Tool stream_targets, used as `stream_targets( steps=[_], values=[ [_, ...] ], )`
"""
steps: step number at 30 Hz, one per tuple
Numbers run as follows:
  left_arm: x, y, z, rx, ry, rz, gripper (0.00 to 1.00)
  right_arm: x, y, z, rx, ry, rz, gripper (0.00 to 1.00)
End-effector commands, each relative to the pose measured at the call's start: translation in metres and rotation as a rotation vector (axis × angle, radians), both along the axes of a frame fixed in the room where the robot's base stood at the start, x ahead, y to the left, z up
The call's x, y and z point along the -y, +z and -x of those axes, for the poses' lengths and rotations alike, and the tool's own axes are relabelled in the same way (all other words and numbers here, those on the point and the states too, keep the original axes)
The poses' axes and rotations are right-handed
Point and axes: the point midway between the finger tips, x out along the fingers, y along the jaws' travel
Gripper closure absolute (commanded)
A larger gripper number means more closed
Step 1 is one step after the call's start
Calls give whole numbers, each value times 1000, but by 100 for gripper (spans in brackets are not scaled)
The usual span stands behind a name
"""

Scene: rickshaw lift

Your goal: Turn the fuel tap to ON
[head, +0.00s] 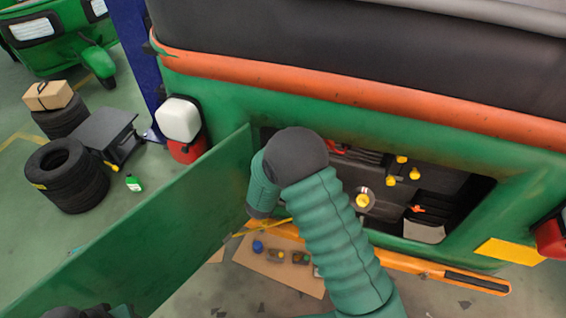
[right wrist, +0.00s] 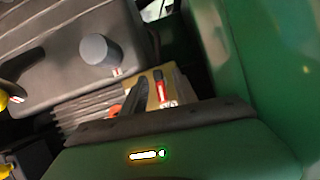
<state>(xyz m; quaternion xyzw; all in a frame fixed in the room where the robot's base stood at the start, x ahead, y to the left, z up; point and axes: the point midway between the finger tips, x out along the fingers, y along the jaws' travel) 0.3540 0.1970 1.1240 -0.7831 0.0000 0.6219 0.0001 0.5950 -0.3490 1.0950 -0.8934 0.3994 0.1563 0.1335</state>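A small red lever (right wrist: 159,85), which looks like the fuel tap handle, sits on a tan plate in the right wrist view. Whether it is at ON cannot be read. My right gripper (right wrist: 156,82) shows two dark fingers, spread apart, on either side of the lever; contact cannot be told. In the head view my green-sleeved right arm reaches into the left end of the open engine bay (head: 385,185), and its gripper and the tap are hidden behind the wrist. Only a dark part of my left arm's end shows at the bottom left edge; its fingers cannot be made out.
The green hatch panel (head: 150,225) stands open left of the bay. In the right wrist view a grey housing with a round grey knob (right wrist: 97,50) is close by. Yellow caps (head: 362,201) are inside the bay. An orange bumper (head: 430,268) runs below. Tyres (head: 68,175) stand left.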

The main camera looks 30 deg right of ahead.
Motion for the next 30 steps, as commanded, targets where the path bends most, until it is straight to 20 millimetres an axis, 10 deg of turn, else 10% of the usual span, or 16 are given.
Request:
stream_targets(
  steps=[30],
  values=[
    [0,-25,0,0,0,0,64,-114,63,104,-2,1,1,65]
  ],
)
